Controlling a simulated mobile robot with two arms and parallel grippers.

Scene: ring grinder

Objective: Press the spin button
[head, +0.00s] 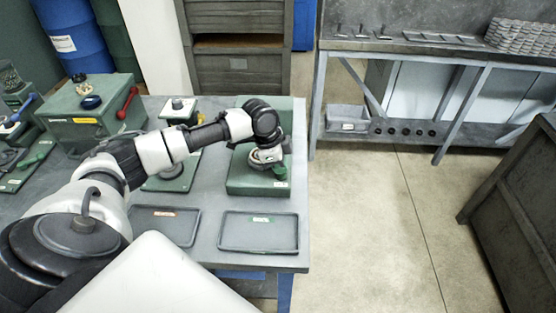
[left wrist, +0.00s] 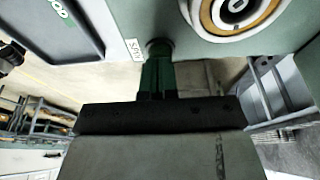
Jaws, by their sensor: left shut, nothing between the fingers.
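The grinder is a green machine (head: 240,178) at the right end of the workbench. Its round dial with a yellow ring (left wrist: 238,12) shows at the top right of the left wrist view. The spin button (left wrist: 159,46), dark green and round, stands beside a small white SPIN label (left wrist: 133,47), seen upside down. My left gripper (left wrist: 157,68) is shut and empty, its fingertips pointing at the button and overlapping its edge; I cannot tell whether they touch. In the head view my left gripper (head: 279,168) is over the machine's front right corner. My right gripper is not in view.
Two dark trays, one with a red label (head: 165,226) and one with a green label (head: 258,232), lie in front of the machine. A green box with a red handle (head: 95,118) stands at the left.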

